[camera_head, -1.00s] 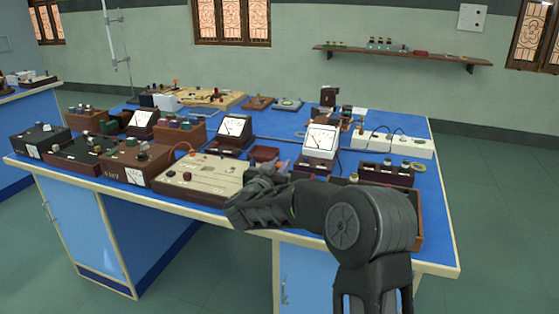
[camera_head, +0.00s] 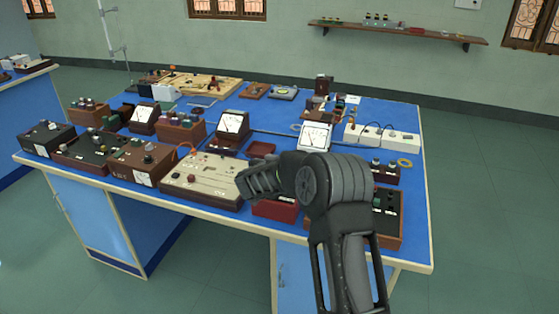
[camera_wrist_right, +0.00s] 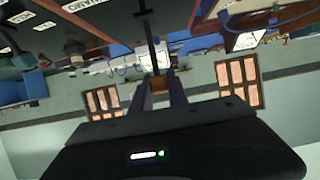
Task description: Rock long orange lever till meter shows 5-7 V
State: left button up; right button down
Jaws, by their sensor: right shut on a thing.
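My right gripper (camera_head: 246,184) reaches in from the lower right, at the right end of a beige-topped panel box (camera_head: 200,183) on the near bench edge. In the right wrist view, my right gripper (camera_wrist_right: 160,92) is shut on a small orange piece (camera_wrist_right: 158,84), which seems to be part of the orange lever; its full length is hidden. In the head view, the gripper and arm hide the lever. White-faced meters stand behind, one right of centre (camera_head: 316,135) and one at centre (camera_head: 232,123); their readings are too small to tell. My left gripper is not in view.
A red box (camera_head: 275,208) lies under my right arm. Brown and black instrument boxes (camera_head: 140,161) crowd the bench's left front. Blue bench top (camera_head: 412,212) is clear along the right edge.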

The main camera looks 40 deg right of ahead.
jog(key=shift+d+r, duration=0.1)
jog(key=c, duration=1.3)
grip_release()
jog(key=shift+w, duration=0.1)
jog(key=shift+b+v, duration=0.55)
jog(key=shift+v, duration=3.3)
